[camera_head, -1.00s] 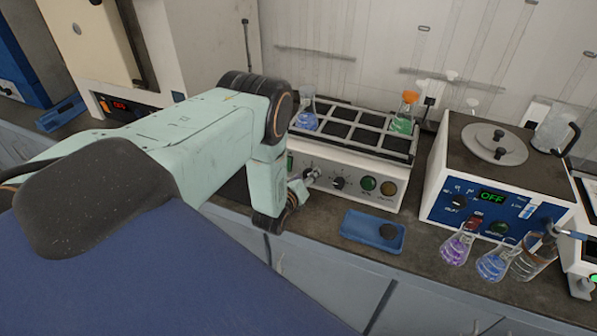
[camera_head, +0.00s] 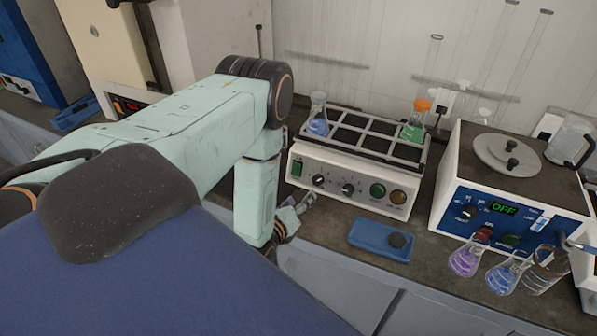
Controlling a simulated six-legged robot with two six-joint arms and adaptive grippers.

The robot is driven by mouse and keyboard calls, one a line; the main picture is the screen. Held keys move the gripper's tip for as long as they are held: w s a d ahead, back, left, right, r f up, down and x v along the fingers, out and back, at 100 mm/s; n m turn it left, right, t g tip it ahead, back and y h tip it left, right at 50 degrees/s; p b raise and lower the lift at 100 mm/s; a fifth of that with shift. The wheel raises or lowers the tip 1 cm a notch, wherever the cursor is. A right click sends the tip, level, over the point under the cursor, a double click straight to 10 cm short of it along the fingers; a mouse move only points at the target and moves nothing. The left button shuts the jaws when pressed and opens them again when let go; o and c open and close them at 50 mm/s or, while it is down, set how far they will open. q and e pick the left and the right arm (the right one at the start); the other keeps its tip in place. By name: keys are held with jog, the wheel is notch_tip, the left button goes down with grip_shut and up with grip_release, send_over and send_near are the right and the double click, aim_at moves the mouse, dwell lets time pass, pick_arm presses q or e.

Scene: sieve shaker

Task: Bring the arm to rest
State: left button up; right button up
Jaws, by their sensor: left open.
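My left arm comes in from the left, with its pale green upper link lying over the bench edge and its forearm bending down in front of the shaker. My left gripper (camera_head: 304,204) is small and partly hidden behind the wrist. It is open, low over the bench by the lower left front of the shaker, and nothing shows held in it. My right gripper is not in view.
A white shaker (camera_head: 335,204) with a flask rack holds a blue flask (camera_head: 317,124) and an orange-capped green flask (camera_head: 414,128). A blue tray (camera_head: 372,243) lies before it. Flasks, purple (camera_head: 464,262) and blue (camera_head: 503,275), stand by the device reading OFF (camera_head: 470,197).

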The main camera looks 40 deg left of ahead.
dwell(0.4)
pick_arm(q)
jog(key=s+d+f+n+g+h+b, duration=0.1)
jog(key=s+d+f+n+g+b, duration=0.3)
jog(key=s+d+f+n+b, duration=0.1)
jog(key=s+d+f+n+g+h+b, duration=0.1)
jog(key=s+d+f+n+g+b, duration=0.4)
jog(key=s+n, duration=0.7)
jog(key=s+d+f+n+g+h+b, duration=0.1)
jog(key=s+d+f+n+g+b, duration=0.4)
jog(key=s+f+n+b, duration=0.3)
jog(key=s+f+n, duration=0.1)
jog(key=s+f, duration=0.2)
jog(key=shift+s+f+h, duration=0.35)
jog(key=shift+s+h, duration=0.05)
jog(key=shift+s, duration=0.1)
